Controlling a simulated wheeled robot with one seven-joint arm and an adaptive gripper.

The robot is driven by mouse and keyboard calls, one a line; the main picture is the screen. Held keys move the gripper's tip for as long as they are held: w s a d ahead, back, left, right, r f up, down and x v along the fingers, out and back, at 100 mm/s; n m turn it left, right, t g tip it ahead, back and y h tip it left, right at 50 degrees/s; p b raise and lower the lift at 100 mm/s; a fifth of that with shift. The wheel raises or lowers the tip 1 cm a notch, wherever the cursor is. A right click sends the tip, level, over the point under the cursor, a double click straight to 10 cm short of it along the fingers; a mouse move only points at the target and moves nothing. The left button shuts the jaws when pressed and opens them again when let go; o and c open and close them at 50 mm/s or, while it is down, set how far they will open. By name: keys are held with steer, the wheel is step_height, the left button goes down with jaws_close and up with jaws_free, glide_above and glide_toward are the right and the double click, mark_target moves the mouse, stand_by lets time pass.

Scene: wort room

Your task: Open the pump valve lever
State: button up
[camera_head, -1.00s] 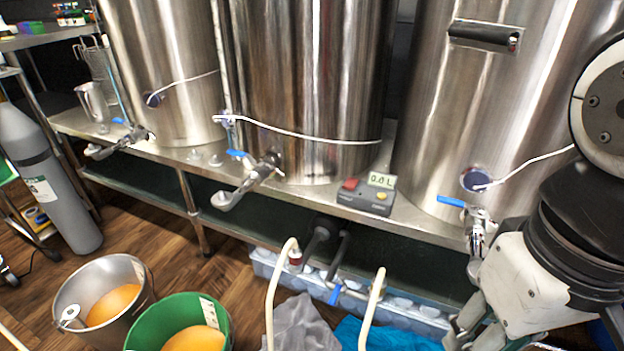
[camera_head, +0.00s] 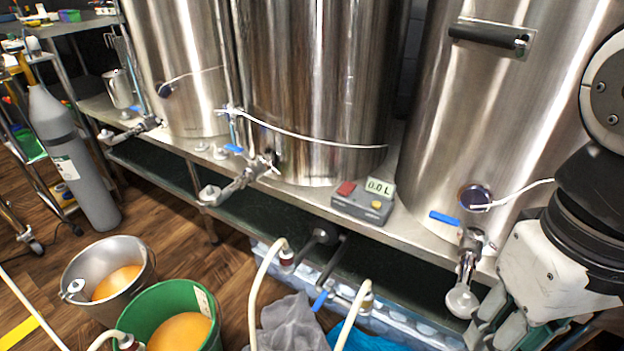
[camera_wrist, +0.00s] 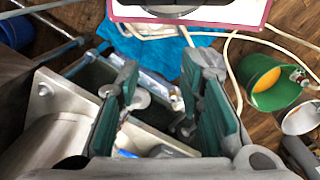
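A small blue lever (camera_head: 320,299) sits on a metal pipe fitting below the shelf, between two cream hoses; I take it as the pump valve lever. Its exact angle to the pipe is hard to tell. Dark pump parts (camera_head: 320,237) show just above it, under the shelf. My gripper (camera_head: 505,325) is at the lower right, to the right of the lever and apart from it. In the wrist view my gripper (camera_wrist: 165,95) has its green-padded fingers spread, with nothing clearly held between them. I cannot pick out the lever for certain there.
Steel tanks with blue-handled taps stand on the shelf (camera_head: 405,233); one tap (camera_head: 465,275) is close beside my gripper. A clear bin (camera_head: 385,325), cream hose (camera_head: 262,290) and grey cloth (camera_head: 285,325) lie below. A steel bucket (camera_head: 75,268) and green bucket (camera_head: 205,335) stand left.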

steer(key=w, duration=0.1)
steer(key=n+t+h+p, duration=0.6)
steer(key=n+h, duration=0.7)
steer(key=n, duration=0.5)
glide_above(313, 310)
steer(key=s+a, duration=0.3)
steer(key=s, duration=0.3)
step_height(313, 310, down, 22)
steer(key=s+a+f+n+t+y+p, duration=0.1)
steer(key=s+a+f+n+t+y, duration=0.1)
steer(key=f+n+t, duration=0.45)
steer(key=s+a+f+n+t+y+p, duration=0.1)
steer(key=s+f+n+t, duration=0.2)
steer(key=f, duration=0.6)
steer(key=shift+n, duration=0.65)
steer(key=b+x, duration=0.1)
steer(key=x, duration=0.4)
steer(key=b+x, duration=0.1)
steer(key=x, duration=0.3)
steer(key=a+f+b+x, duration=0.1)
steer(key=x, duration=0.4)
steer(key=shift+w+d, duration=0.25)
steer(key=shift+w, duration=0.4)
